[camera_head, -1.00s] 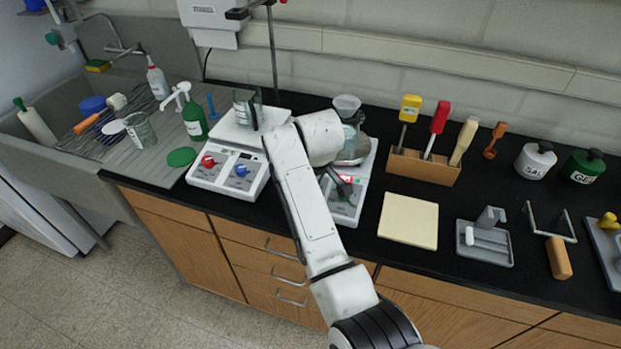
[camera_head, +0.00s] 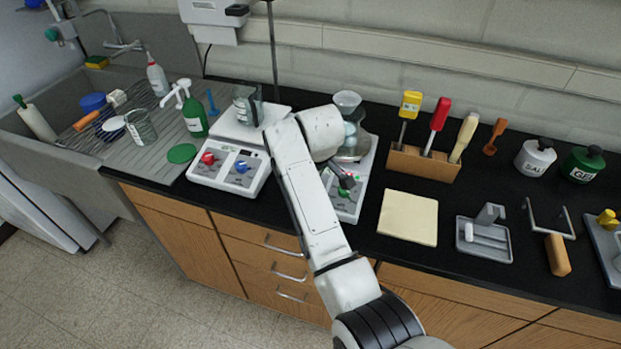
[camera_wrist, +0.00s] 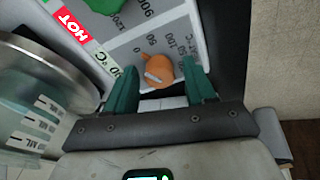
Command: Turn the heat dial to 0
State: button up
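An orange dial (camera_wrist: 159,68) with a white pointer mark sits on a grey panel, with printed numbers such as 50 and 100 around it and °C beside it. The pointer mark lies toward the left of the dial in the wrist view; its exact reading is unclear. My gripper (camera_wrist: 160,74) is open, its two teal fingers on either side of the dial, with a visible gap at each side. In the head view my gripper (camera_head: 346,182) is over the front panel of the right hotplate (camera_head: 345,208), and the orange dial is hidden there.
A green dial (camera_wrist: 104,4) and a red HOT label (camera_wrist: 70,26) lie close by. Glassware with volume marks (camera_wrist: 35,125) is near my gripper's left. Another hotplate (camera_head: 228,170) with red and blue dials stands left. A pale square pad (camera_head: 408,218) lies right.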

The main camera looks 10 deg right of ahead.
jog(key=b+v, duration=0.2)
jog(key=v, duration=0.8)
jog(key=shift+s+r, duration=0.1)
jog(key=shift+r, duration=0.3)
